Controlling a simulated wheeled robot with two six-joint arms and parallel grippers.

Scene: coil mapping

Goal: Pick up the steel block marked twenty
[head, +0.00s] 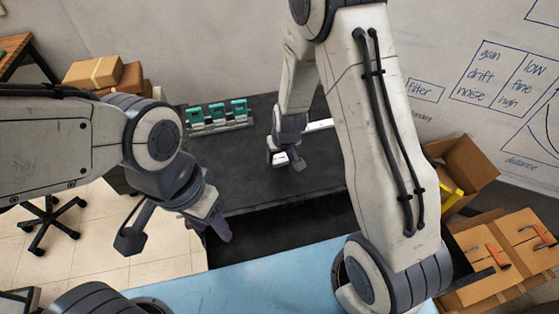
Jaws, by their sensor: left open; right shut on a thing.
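My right gripper (287,163) reaches down over the dark table top and is shut on a small pale block (281,158). The block is mostly hidden by the fingers, and I cannot read any marking on it. Whether it touches the table I cannot tell. My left gripper (178,232) is open and empty, its fingers wide apart, over the front left edge of the dark table (240,180) and the tiled floor. No other steel block can be made out.
Several teal holders (217,116) stand in a row at the table's back left. A pale strip (319,125) lies behind my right arm. Cardboard boxes (505,245) stand at right, more boxes (95,72) at back left. The table's middle left is clear.

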